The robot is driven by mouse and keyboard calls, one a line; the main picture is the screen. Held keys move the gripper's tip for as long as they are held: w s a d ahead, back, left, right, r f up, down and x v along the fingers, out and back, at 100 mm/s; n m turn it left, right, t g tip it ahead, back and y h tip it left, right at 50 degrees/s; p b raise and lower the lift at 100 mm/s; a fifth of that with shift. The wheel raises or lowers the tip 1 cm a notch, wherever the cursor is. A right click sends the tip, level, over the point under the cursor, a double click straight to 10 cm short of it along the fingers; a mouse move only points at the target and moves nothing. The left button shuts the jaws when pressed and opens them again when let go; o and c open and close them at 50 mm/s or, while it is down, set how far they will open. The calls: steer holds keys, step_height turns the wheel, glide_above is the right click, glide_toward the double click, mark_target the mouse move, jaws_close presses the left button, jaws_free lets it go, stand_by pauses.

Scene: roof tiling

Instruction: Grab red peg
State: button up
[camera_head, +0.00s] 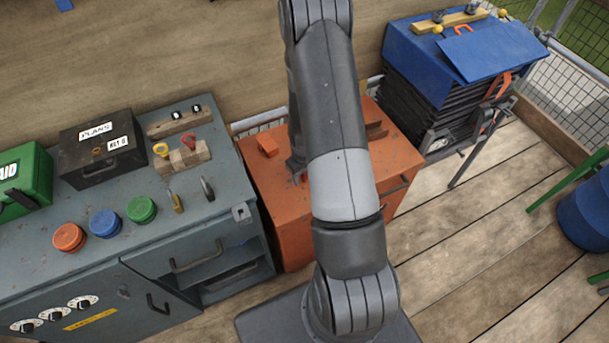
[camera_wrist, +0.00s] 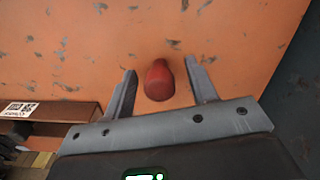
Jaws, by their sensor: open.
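The red peg (camera_wrist: 159,81) shows in the wrist view against the worn orange cabinet top. It is a short rounded red piece. My gripper (camera_wrist: 160,88) is open, with one finger on each side of the peg and a gap between each finger and the peg. Whether the fingers are level with the peg in height is hard to tell. In the head view my arm hides most of the gripper, and only a small bit of red (camera_head: 304,177) shows beside it on the orange cabinet (camera_head: 262,185).
A brown open holder (camera_wrist: 50,112) stands near my gripper's left side in the wrist view. The grey workbench (camera_head: 225,190) with buttons, keys and a black box (camera_head: 101,150) adjoins on the left. A blue-topped stand (camera_head: 440,60) is at right.

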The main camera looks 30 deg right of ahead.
steer(key=shift+c, duration=0.3)
steer(key=c, duration=1)
steer(key=shift+o, duration=0.2)
